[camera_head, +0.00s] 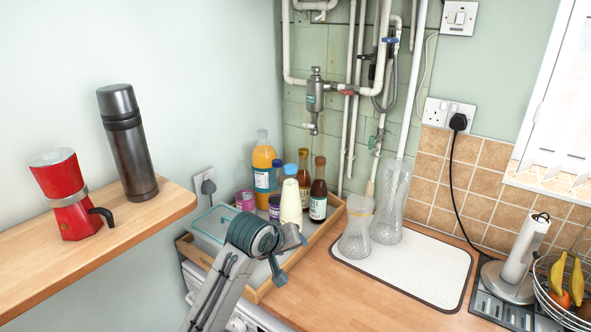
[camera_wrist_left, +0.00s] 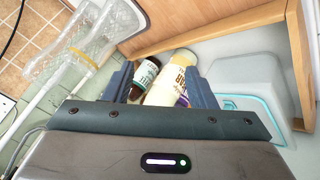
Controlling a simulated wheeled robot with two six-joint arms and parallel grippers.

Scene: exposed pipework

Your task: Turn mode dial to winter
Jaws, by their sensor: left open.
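I cannot make out a mode dial with a winter mark in either view. A white appliance (camera_head: 240,318) with a partly visible front panel stands under the worktop, mostly hidden by my left arm and the frame edge. My left gripper (camera_head: 279,268) is over the wooden tray in the head view. In the left wrist view its two fingers (camera_wrist_left: 160,86) are apart with nothing held between them. A cream bottle (camera_wrist_left: 174,78) and a dark bottle (camera_wrist_left: 145,76) show beyond them. My right gripper is in neither view.
A wooden tray (camera_head: 318,240) holds several bottles and a clear tub (camera_head: 209,228). Glass vases (camera_head: 390,205) stand on a white mat (camera_head: 420,262). White pipes and a grey filter (camera_head: 315,93) run up the wall. A wooden shelf (camera_head: 150,215) bears a flask and red moka pot.

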